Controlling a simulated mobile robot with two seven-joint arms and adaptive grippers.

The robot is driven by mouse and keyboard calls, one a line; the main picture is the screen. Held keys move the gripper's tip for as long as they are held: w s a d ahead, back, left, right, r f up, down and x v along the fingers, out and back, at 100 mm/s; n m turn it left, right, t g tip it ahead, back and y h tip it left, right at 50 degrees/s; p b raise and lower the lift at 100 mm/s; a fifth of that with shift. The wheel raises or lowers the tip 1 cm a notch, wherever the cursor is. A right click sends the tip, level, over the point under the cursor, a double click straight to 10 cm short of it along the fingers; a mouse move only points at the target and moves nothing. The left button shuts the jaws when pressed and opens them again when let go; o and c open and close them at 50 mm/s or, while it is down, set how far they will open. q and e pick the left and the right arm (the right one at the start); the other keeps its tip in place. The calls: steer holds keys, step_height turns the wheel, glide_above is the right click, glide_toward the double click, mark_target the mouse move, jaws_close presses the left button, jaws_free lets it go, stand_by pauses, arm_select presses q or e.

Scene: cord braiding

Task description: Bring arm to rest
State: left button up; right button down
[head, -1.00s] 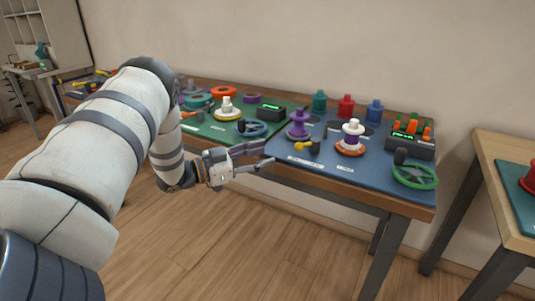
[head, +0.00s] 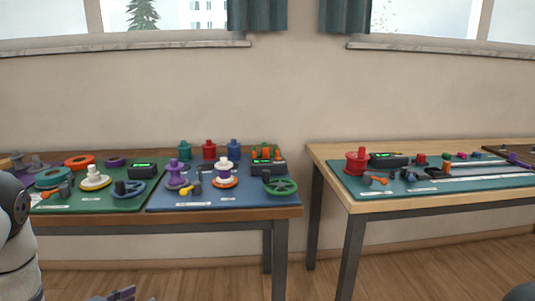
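My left arm shows at the left edge of the head view, with a white link in front of the left table's corner. Part of my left gripper (head: 122,294) shows at the bottom edge, low over the floor and in front of the left table. It is mostly cut off by the frame, so I cannot tell if it is open or shut. I see nothing held in the part that shows. My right gripper is not in view. A small dark shape at the bottom right corner is too cut off to identify.
The right table (head: 400,206) holds a red spool (head: 358,160) and rails. A gap separates the tables. Floor in front is clear.

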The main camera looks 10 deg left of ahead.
arm_select(q)
steer(key=s+d+f+n+g, duration=0.1)
steer(key=s+d+f+g, duration=0.25)
steer(key=s, duration=0.25)
steer(key=s+d+f+g+y, duration=0.1)
steer(key=s+d+f+g, duration=0.1)
steer(key=s+d+f, duration=0.35)
steer(key=s+d+f+n+g, duration=0.1)
steer(key=s+d+f+g, duration=0.15)
steer(key=s, duration=0.45)
steer(key=s+d+r+g, duration=0.1)
steer(key=s+d+g, duration=0.1)
steer(key=s, duration=0.8)
steer(key=s+d+r+g+p, duration=0.1)
steer(key=s+g, duration=0.4)
steer(key=s, duration=0.5)
steer(key=shift+s+d+r+y, duration=0.2)
steer(key=shift+d+y, duration=0.2)
steer(key=shift+d, duration=0.5)
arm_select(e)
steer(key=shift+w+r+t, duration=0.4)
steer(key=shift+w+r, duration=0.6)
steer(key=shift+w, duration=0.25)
